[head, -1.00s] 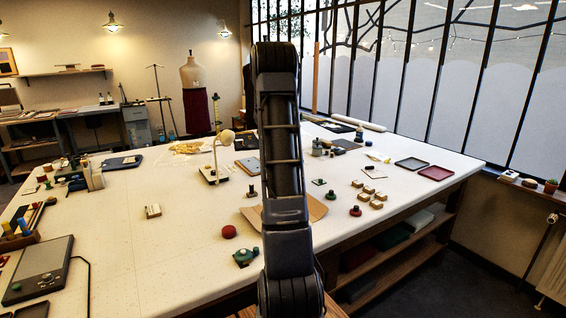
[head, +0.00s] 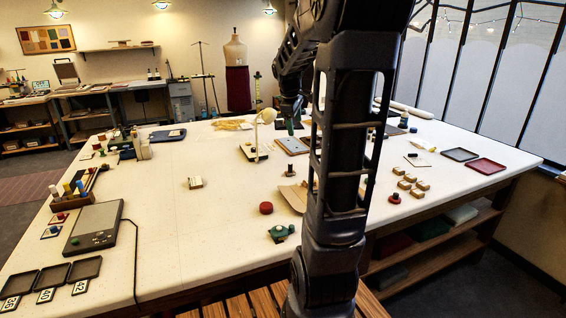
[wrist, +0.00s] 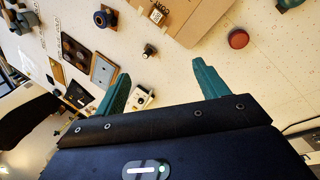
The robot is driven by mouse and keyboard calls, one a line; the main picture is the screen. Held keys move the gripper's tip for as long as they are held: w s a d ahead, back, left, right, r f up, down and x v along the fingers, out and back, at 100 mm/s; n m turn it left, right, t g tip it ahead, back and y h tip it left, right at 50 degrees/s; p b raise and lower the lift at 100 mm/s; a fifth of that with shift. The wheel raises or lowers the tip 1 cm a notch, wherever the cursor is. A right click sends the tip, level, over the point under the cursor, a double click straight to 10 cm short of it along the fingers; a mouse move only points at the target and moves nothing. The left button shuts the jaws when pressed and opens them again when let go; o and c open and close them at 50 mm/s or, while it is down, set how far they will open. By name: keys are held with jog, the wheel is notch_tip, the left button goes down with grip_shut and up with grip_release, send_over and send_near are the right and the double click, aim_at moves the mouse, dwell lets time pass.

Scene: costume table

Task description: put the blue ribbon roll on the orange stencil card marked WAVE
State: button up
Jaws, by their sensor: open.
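My gripper is open and empty above the table; its green fingers show in the wrist view (wrist: 161,70) and, small, beyond my arm in the head view (head: 290,124). A dark blue roll with a brownish centre (wrist: 101,19) lies at the upper left of the wrist view, apart from the fingers; I cannot tell for sure that it is the ribbon roll. A small blue thing (head: 54,231) sits on a pale card at the left of the head view, too small to make out. I cannot make out the orange card or any WAVE lettering in either view.
My arm hides part of the table. The left-middle table is mostly clear.

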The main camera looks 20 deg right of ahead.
jog(key=s+a+m+y, duration=0.1)
jog(key=s+a+m, duration=0.2)
jog(key=s+a, duration=0.2)
jog(key=s+a+f+m+t+y, duration=0.1)
jog(key=s+a+m, duration=0.2)
jog(key=s, duration=0.8)
jog(key=s+a+f+m+t, duration=0.1)
jog(key=s+a+m, duration=0.2)
jog(key=s+a, duration=0.3)
jog(key=shift+s+a+f+y, duration=0.2)
jog(key=shift+s+a+y, duration=0.2)
jog(key=shift+s, duration=0.65)
